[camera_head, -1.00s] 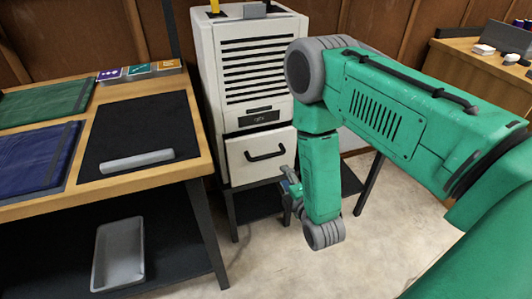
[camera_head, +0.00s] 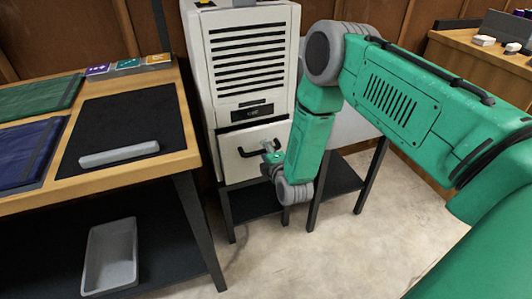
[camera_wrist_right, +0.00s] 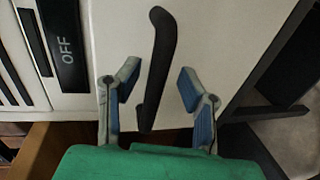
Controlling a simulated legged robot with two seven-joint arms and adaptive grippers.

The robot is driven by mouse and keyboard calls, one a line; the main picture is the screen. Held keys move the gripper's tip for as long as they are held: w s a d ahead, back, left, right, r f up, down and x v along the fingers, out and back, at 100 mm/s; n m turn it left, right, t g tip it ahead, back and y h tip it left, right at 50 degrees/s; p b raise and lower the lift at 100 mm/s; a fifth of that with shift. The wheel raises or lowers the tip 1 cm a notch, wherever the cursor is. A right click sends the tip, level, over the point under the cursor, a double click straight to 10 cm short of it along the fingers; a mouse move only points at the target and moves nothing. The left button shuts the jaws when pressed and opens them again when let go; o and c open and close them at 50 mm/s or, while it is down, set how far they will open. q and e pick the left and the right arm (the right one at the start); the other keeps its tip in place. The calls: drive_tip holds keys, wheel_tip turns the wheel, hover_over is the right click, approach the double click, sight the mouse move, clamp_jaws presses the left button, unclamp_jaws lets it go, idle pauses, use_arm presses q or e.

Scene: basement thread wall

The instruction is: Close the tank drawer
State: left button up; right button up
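The tank drawer (camera_head: 236,164) is the pale front with a black bar handle (camera_head: 249,154), low on the tall white cabinet. A dark line runs along its top edge; how far it stands out is hard to tell. My right gripper (camera_head: 270,157) is at the handle's right end and hides part of it. In the right wrist view the two blue-lined fingers of my right gripper (camera_wrist_right: 158,80) are spread apart. The black handle (camera_wrist_right: 158,60) shows between them, apart from both fingers, with the drawer front (camera_wrist_right: 215,50) behind. My left gripper is out of view.
The white cabinet (camera_head: 202,70) has slats and an OFF panel (camera_wrist_right: 65,45). A wooden table (camera_head: 178,110) with a dark mat and grey bar stands left. A grey tray (camera_head: 110,255) is on its lower shelf. Bare floor (camera_head: 330,250) lies in front.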

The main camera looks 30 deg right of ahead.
drive_tip(key=shift+a+r, duration=0.1)
drive_tip(key=shift+a, duration=0.15)
drive_tip(key=shift+a+r, duration=0.15)
drive_tip(key=shift+a, duration=0.3)
clamp_jaws()
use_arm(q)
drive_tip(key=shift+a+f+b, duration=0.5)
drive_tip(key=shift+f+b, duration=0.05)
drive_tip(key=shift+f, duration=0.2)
use_arm(e)
drive_tip(key=w, duration=0.1)
drive_tip(key=w+d, duration=0.1)
drive_tip(key=w, duration=0.2)
drive_tip(key=shift+w+d, duration=0.15)
drive_tip(key=shift+d, duration=0.25)
drive_tip(key=shift+c, duration=1)
unclamp_jaws()
drive_tip(key=shift+o, duration=1)
drive_tip(key=shift+d, duration=0.1)
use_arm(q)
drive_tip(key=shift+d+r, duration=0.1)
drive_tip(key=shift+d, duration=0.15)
